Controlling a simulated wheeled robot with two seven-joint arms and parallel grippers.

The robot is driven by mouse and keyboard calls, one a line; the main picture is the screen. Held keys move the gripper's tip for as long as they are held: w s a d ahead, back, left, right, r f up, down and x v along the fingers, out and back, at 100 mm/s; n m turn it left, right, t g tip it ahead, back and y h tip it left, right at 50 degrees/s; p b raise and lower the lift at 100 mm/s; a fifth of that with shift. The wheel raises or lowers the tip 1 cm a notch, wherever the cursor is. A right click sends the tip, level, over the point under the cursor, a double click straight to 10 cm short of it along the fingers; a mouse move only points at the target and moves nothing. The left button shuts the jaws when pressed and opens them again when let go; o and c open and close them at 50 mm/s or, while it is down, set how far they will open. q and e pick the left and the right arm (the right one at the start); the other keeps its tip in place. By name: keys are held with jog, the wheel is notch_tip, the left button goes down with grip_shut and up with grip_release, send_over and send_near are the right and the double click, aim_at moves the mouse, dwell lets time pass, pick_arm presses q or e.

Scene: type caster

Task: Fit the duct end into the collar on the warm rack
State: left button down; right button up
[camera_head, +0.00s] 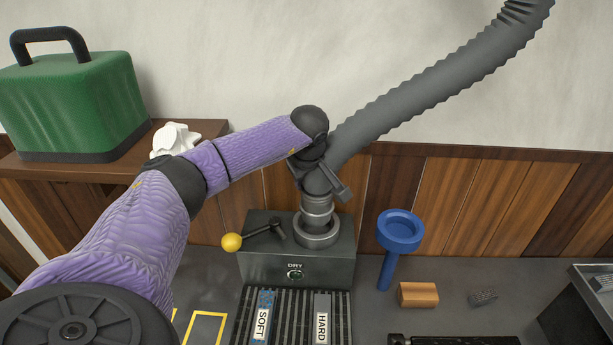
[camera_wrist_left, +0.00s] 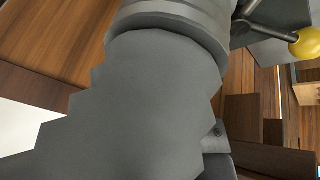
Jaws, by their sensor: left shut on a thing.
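My left gripper (camera_head: 322,182) is shut on the grey ribbed duct (camera_head: 425,88), just above its smooth end cuff (camera_head: 317,207). The duct hangs from the upper right and bends down to the collar (camera_head: 317,237) on top of the dark grey DRY box (camera_head: 270,262). The cuff points down over the collar and its lower edge meets the collar's opening; how deep it sits I cannot tell. In the left wrist view the duct (camera_wrist_left: 150,95) fills the middle, with the cuff (camera_wrist_left: 175,15) at the top. My right gripper is not in view.
A lever with a yellow knob (camera_head: 232,242) sits left of the collar. A slatted rack with SOFT (camera_head: 262,318) and HARD (camera_head: 322,318) strips lies in front. A blue funnel-like piece (camera_head: 400,231) and a wooden block (camera_head: 418,295) stand to the right. A green case (camera_head: 75,100) sits on the left shelf.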

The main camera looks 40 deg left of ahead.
pick_arm(q)
jog(key=shift+f+b, duration=1.25)
jog(key=shift+f, duration=0.7)
jog(key=shift+c, duration=1.5)
grip_release()
jog(key=p+v, duration=0.1)
jog(key=v, duration=0.9)
jog(key=shift+p, duration=0.4)
jog(key=shift+f, duration=0.1)
